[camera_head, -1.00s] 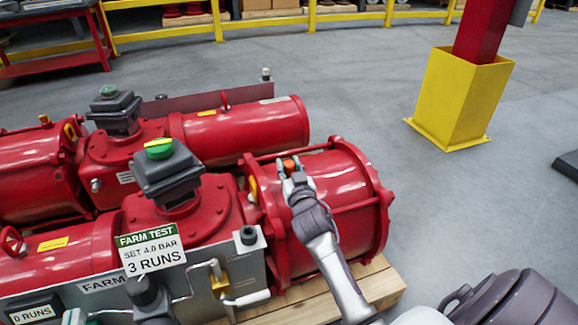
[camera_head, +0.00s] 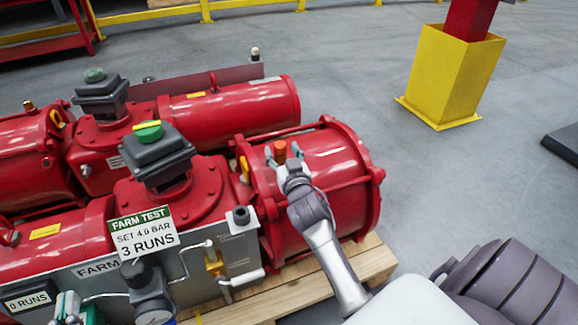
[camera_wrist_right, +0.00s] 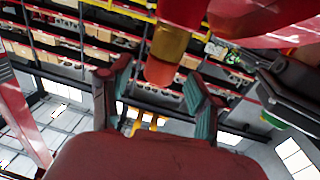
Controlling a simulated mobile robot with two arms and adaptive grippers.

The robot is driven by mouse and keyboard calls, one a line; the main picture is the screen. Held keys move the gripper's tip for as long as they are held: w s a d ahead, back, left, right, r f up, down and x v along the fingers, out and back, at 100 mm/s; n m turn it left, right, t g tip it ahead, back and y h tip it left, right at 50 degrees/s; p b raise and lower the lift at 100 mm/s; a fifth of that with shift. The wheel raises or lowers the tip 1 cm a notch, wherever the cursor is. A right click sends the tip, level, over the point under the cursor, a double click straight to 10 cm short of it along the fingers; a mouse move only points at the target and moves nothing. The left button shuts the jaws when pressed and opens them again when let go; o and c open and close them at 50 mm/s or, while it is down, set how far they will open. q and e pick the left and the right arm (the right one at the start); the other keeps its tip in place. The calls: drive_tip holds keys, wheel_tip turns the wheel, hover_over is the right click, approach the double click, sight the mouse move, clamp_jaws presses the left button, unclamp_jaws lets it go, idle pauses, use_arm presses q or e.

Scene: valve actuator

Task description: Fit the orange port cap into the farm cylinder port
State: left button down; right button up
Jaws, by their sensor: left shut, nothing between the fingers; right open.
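The orange port cap (camera_head: 280,151) stands on top of the near red cylinder (camera_head: 325,160), at its left end. In the right wrist view the orange cap (camera_wrist_right: 160,72) sits at the end of a brass fitting (camera_wrist_right: 169,43) on the red cylinder; how deep it is seated I cannot tell. My right gripper (camera_head: 284,153) is open beside the cap. Its two teal-padded fingers (camera_wrist_right: 163,88) stand apart, with a visible gap to the cap. My left gripper (camera_head: 78,303) is shut and empty at the lower left, near the gauge.
The farm panel (camera_head: 235,250) with pipes, a gauge (camera_head: 153,316) and a "FARM TEST" sign (camera_head: 143,232) stands in front. A green-topped indicator (camera_head: 150,133) is left of the cap. A second red actuator (camera_head: 240,108) lies behind. Open floor (camera_head: 440,190) is at the right.

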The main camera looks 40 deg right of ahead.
drive_tip(key=v, duration=0.9)
drive_tip(key=shift+s, duration=0.3)
drive_tip(key=shift+a+r, duration=0.1)
